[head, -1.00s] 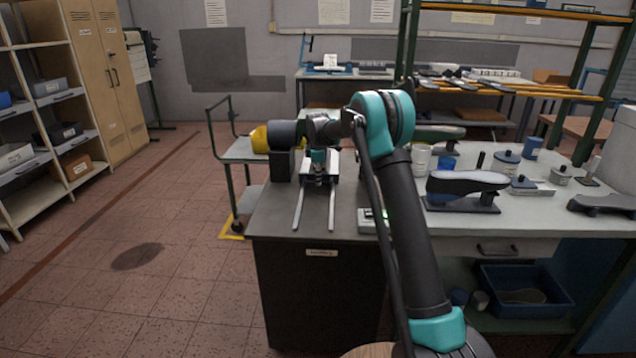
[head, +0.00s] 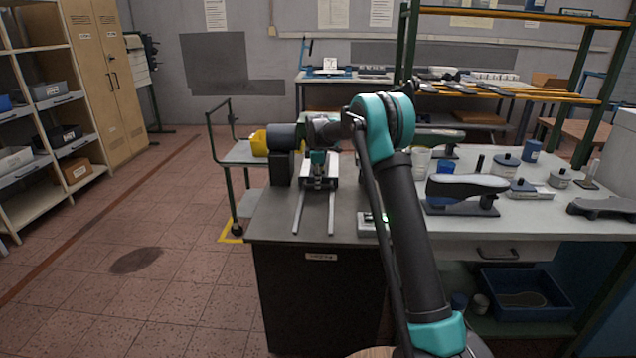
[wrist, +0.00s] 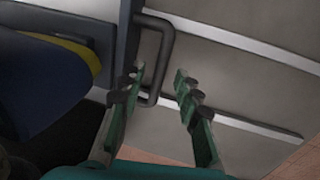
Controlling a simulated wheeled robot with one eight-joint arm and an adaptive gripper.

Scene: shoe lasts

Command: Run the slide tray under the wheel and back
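The slide tray (head: 331,169) is a pale piece on two light rails (head: 298,212) that run toward the front edge of the dark bench. In the wrist view a dark loop handle (wrist: 167,60) stands beside pale rails. My gripper (wrist: 160,82) has its two green fingers apart, one on each side of the handle's bar; I cannot tell whether either touches it. In the head view my gripper (head: 318,158) is over the tray and partly covers it. A dark round machine (head: 283,137), apparently with the wheel, stands left of it. A dark blue round part with a yellow edge (wrist: 45,85) fills the wrist view's left.
A yellow object (head: 259,143) sits on a trolley behind the machine. Open floor lies left of the dark bench (head: 270,228).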

